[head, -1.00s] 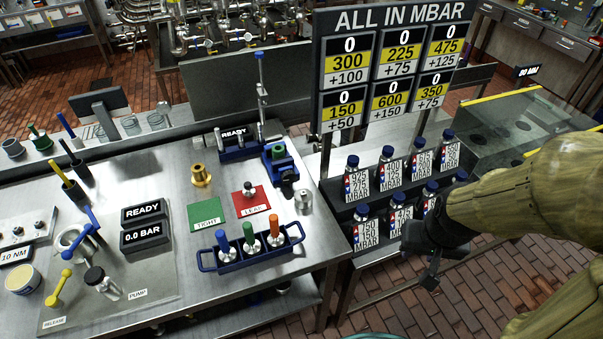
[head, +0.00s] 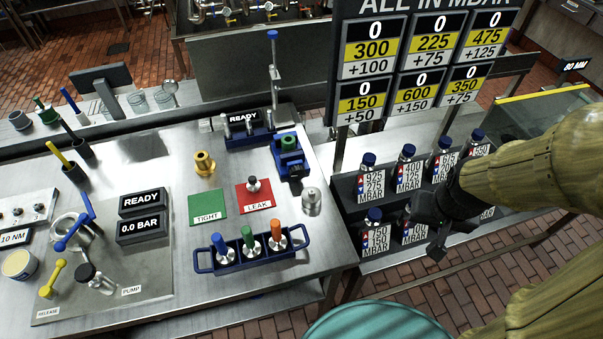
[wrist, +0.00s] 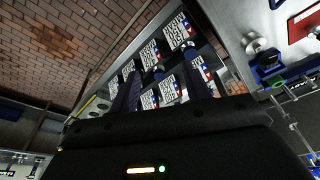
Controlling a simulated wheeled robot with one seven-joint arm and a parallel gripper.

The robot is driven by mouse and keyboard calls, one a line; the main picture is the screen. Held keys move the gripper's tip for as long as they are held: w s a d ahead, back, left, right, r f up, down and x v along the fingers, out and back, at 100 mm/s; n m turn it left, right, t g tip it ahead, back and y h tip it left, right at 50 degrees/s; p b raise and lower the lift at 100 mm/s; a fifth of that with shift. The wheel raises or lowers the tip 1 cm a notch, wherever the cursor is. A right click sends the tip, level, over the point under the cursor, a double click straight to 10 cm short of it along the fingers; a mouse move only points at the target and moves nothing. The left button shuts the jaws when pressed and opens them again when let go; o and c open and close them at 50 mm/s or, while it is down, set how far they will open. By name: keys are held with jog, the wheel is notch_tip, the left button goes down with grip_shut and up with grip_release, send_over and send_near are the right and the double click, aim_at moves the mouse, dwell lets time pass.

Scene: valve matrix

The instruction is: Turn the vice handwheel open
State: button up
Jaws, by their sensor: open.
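The small blue vice (head: 289,155) stands on the steel bench, right of the red LEAK mat, with a green round part held at its top. In the wrist view a blue part that looks like the vice (wrist: 268,62) shows at the right edge. My gripper (head: 437,250) is open and empty, in front of the bottle rack, well to the right of the vice and apart from it. The wrist view shows its two dark fingers (wrist: 160,92) spread, pointing towards the bottles.
A blue rack (head: 252,262) with coloured-handled tools is nearer the bench front. The bottle rack (head: 345,190) and the MBAR board (head: 335,65) stand right of the bench. A gap separates bench and rack.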

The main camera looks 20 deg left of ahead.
aim_at(300, 174)
jog(key=o, duration=0.4)
jog(key=shift+w+d+f, duration=0.1)
jog(key=shift+w+f, duration=0.05)
jog(key=shift+w, duration=0.05)
jog(key=shift+c, duration=0.2)
jog(key=w+a+f+t+y+b, duration=0.1)
jog(key=w+a+f+t+b, duration=0.15)
jog(key=w, duration=0.35)
jog(key=w+a+f+t+y+b, duration=0.1)
jog(key=w+a+f+t+b, duration=0.15)
jog(key=w, duration=0.45)
jog(key=a+f+n+g+y+b, duration=0.2)
jog(key=a+y, duration=0.6)
jog(key=a, duration=0.5)
notch_tip(300, 174, down, 2)
jog(key=n+b, duration=0.1)
jog(key=b, duration=0.2)
jog(key=shift+a+g, duration=0.3)
jog(key=b+x, duration=0.1)
jog(key=x, duration=1.6)
jog(key=shift+w+a+f+b, duration=0.15)
jog(key=shift+a+b, duration=0.1)
jog(key=shift+b, duration=0.1)
